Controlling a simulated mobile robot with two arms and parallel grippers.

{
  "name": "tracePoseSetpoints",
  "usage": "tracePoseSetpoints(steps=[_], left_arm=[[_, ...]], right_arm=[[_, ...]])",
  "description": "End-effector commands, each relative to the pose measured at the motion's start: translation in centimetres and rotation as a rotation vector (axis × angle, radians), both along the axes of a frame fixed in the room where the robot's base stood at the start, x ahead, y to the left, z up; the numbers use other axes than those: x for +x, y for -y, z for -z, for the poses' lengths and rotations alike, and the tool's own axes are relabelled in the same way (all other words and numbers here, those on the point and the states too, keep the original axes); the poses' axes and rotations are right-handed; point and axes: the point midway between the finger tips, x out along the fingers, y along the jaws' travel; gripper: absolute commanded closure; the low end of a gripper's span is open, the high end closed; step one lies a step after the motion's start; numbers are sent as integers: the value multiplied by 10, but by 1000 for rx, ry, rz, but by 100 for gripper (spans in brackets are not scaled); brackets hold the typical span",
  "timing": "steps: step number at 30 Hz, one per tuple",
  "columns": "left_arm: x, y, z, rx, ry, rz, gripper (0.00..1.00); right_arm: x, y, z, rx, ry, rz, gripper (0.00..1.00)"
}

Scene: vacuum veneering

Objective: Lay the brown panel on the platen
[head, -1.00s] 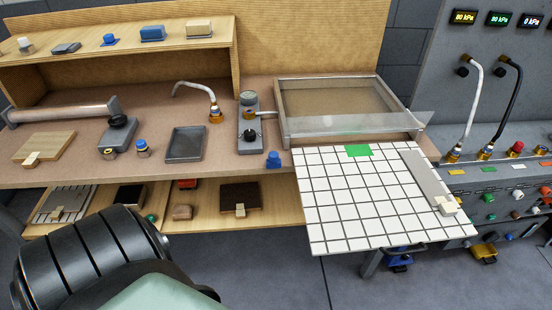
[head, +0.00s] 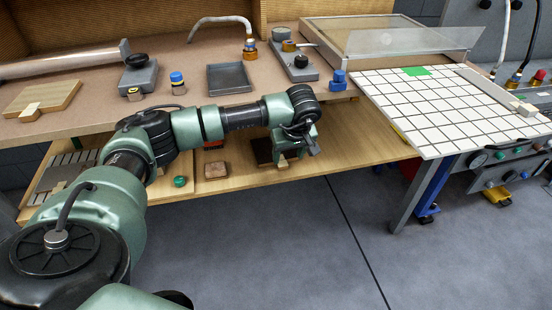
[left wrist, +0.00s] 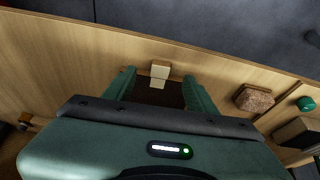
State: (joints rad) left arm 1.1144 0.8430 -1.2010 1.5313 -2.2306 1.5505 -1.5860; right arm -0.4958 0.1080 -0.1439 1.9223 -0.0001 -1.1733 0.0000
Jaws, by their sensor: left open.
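The dark brown panel (head: 262,151) lies on the lower wooden shelf, partly hidden behind my left gripper (head: 300,150) in the head view. In the left wrist view the dark panel (left wrist: 166,98) shows between the fingers, with a pale tab (left wrist: 160,72) at its edge. My left gripper (left wrist: 160,77) is open, its fingers on either side of the tab and apart from it. How high the fingertips are above the panel is hard to tell. The white gridded platen (head: 435,110), with a green patch, is bare in its middle. My right gripper is not in view.
A brown block (head: 216,170) and a green knob (head: 180,181) lie left of the panel on the shelf (head: 345,150). The bench top (head: 75,120) overhangs the shelf. A clear-lidded frame (head: 390,40) stands behind the platen.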

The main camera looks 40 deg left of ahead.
Motion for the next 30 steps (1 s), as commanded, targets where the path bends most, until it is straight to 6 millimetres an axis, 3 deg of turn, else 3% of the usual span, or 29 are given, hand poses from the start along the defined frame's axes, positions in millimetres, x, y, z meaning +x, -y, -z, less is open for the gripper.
tracePoseSetpoints(steps=[3,18,27,30], left_arm=[[2,-12,4,44,0,13,44],[16,-23,65,37,3,9,44],[18,-24,68,36,4,10,44],[18,-24,68,36,4,10,71]], right_arm=[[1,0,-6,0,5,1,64],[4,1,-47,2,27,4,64],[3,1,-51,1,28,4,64],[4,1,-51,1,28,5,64]])
